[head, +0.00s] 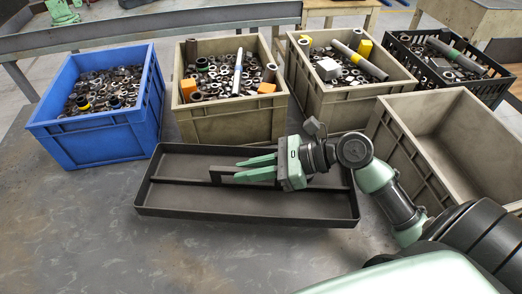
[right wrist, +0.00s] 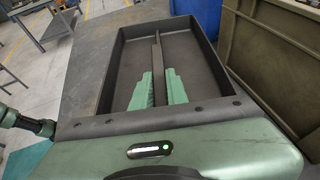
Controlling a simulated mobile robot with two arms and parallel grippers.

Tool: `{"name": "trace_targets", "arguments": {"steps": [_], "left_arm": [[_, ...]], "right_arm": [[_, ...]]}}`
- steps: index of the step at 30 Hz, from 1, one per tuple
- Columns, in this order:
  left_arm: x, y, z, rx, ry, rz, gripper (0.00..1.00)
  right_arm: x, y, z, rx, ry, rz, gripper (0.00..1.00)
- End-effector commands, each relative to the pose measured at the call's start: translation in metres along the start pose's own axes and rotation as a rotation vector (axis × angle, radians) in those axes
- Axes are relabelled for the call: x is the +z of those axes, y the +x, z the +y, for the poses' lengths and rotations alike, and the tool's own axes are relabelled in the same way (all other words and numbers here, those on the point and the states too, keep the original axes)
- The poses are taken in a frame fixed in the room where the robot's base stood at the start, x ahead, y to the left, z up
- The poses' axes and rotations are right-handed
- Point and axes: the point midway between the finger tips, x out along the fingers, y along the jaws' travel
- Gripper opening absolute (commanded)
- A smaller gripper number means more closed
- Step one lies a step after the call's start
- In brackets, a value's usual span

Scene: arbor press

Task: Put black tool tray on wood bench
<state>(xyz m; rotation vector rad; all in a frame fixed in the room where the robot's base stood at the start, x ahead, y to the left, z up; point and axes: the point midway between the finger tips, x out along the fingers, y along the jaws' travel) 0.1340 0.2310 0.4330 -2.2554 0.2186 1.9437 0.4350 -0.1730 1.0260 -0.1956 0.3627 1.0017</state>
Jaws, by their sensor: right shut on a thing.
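The black tool tray (head: 190,202) is long and shallow, with a raised bar handle along its middle. It lies flat on the worn grey tabletop in front of the bins, and its rim also shows in the right wrist view (right wrist: 122,62). My right gripper (head: 240,169) reaches in from the right, its green fingers shut on either side of the handle bar (right wrist: 158,50). Wood-topped furniture stands in the background, at the top right (head: 490,5) and top middle (head: 338,4) of the head view; I cannot tell which is the wood bench. My left gripper is out of view.
A blue bin (head: 105,137), two beige bins (head: 235,120) (head: 340,106) and a black crate (head: 490,90) hold metal parts behind the tray. An empty beige bin (head: 440,150) stands close to my right arm. The tabletop (head: 70,225) is clear at left and front.

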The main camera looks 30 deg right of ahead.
Motion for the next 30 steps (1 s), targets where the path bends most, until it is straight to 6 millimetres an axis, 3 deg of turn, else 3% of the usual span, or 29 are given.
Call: {"name": "trace_targets", "arguments": {"steps": [6,9,16,21,26,30], "left_arm": [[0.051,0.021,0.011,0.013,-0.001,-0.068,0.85],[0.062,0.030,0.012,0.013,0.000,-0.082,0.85],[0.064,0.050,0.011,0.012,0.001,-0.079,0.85],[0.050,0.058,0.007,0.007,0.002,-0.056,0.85],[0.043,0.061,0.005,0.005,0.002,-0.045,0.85],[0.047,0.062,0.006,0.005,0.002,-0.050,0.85]], "right_arm": [[0.046,0.028,-0.018,0.101,-0.054,-0.003,0.00],[0.067,0.035,-0.024,0.146,-0.072,-0.003,0.00],[0.114,0.042,-0.035,0.226,-0.101,-0.002,0.00],[0.134,0.040,-0.039,0.248,-0.107,-0.001,0.00],[0.129,0.044,-0.039,0.257,-0.102,0.001,0.00],[0.099,0.057,-0.038,0.259,-0.097,0.001,0.00]]}}
